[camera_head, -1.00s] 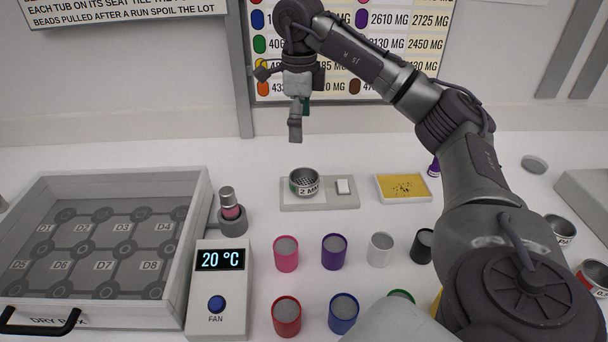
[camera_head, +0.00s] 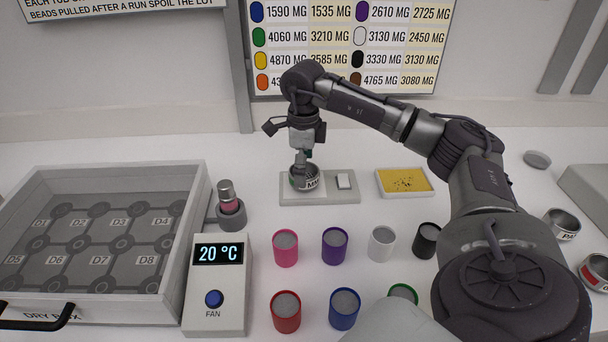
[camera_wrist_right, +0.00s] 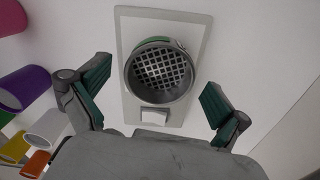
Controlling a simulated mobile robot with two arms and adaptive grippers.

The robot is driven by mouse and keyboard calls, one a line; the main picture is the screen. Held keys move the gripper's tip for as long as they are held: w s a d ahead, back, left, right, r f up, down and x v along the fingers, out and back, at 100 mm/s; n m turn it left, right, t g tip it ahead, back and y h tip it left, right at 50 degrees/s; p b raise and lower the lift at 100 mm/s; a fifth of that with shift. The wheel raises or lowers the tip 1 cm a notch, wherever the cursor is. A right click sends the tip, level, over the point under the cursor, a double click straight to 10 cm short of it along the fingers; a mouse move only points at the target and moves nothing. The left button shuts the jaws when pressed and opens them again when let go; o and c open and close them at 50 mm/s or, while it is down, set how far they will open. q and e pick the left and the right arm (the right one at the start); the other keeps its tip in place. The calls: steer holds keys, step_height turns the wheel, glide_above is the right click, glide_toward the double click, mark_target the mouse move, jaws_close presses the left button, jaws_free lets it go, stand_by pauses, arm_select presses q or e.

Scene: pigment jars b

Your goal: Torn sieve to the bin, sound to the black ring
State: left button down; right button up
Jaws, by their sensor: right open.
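A round metal sieve (camera_head: 313,183) with a white label and a green band stands on a grey plate (camera_head: 350,198) at the back middle. The right wrist view shows its coarse square mesh (camera_wrist_right: 160,71); the grid looks regular there, and I see no clear tear. My right gripper (camera_head: 302,160) points down just over the sieve and partly covers it. In the wrist view my right gripper (camera_wrist_right: 155,101) is open, fingers wide apart, nothing between them, with the sieve just beyond. My left gripper is out of view. I cannot make out a bin or a black ring.
Several pigment jars, including a pink one (camera_head: 286,248), stand in front. A yellow tray (camera_head: 404,182) lies right of the plate. Two more metal cups (camera_head: 562,226) (camera_head: 594,272) are at the far right. A dry box (camera_head: 182,240) and a fan unit (camera_head: 213,290) fill the left.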

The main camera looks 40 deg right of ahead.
steer(key=shift+f, duration=0.8)
steer(key=c, duration=1.2)
steer(key=shift+r, duration=0.15)
